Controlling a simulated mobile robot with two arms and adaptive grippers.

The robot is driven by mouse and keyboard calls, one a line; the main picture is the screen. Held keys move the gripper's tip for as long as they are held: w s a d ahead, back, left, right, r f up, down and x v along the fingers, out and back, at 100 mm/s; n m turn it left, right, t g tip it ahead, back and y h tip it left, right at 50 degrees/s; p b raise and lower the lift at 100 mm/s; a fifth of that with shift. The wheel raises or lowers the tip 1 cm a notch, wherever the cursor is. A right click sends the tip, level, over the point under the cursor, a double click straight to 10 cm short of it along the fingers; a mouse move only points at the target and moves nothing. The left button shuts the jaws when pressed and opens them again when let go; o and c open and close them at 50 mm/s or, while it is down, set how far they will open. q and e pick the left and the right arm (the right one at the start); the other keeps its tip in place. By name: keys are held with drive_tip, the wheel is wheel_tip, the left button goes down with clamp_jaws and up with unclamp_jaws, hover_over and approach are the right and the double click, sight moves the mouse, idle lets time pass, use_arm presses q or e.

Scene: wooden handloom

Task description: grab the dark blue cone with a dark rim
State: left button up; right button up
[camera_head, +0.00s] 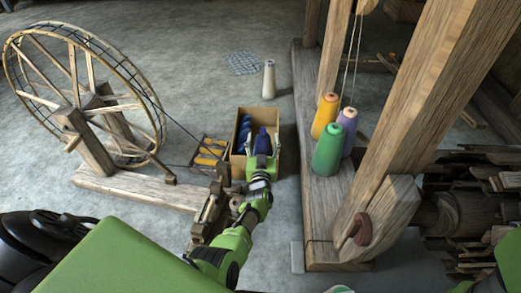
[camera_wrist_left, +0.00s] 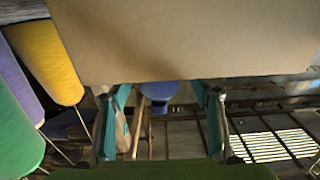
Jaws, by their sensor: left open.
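A dark blue cone (camera_head: 262,140) stands in an open cardboard box (camera_head: 273,111) in the head view. Its lower part is hidden by the box and my gripper, and I cannot make out its rim. My left gripper (camera_head: 263,157) is open at the near side of the box, with its fingers around or just in front of the cone; I cannot tell which. In the left wrist view a blue, rounded piece (camera_wrist_left: 158,92) shows between the two teal fingers, partly covered by a tan box panel (camera_wrist_left: 190,40). My right gripper is not in view.
Another blue item (camera_head: 243,131) lies at the box's left. A crate of yellow spools (camera_head: 209,152) and a spinning wheel (camera_head: 80,90) are left. Yellow (camera_head: 325,115), purple (camera_head: 348,128) and green (camera_head: 328,150) cones stand on the loom beam right. A pale cone (camera_head: 269,78) stands behind.

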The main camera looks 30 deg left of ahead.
use_arm(q)
drive_tip(key=shift+w+a, duration=0.25)
drive_tip(key=shift+w, duration=0.25)
drive_tip(key=shift+d+r, duration=0.1)
drive_tip(key=c, duration=0.4)
clamp_jaws()
drive_tip(key=shift+r, duration=0.1)
